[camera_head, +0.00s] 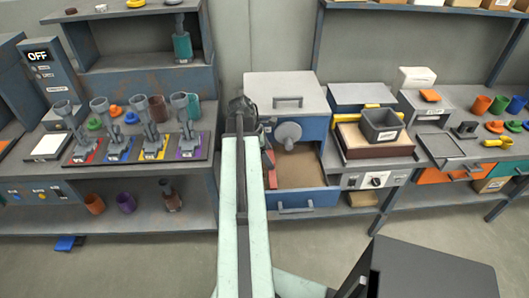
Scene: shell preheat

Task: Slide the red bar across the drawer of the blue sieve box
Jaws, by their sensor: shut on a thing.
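The blue sieve box (312,127) stands right of my arm, with a grey top and a round grey knob on its front. Its drawer (308,199) is pulled out, showing a brown inside and a blue front with a handle. The red bar (271,174) shows as a narrow red piece at the left edge of the drawer opening, just right of my arm. My gripper (266,145) is at the box's left front, shut on the red bar. My arm covers most of it, and the fingertips are hard to make out.
Right of the box, a brown block (373,143) with a dark tray (381,124) sits over a control unit with a knob. At left, a shelf holds several coloured stands with grey tools. A dark box (430,270) stands at the lower right. The floor before the drawer is clear.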

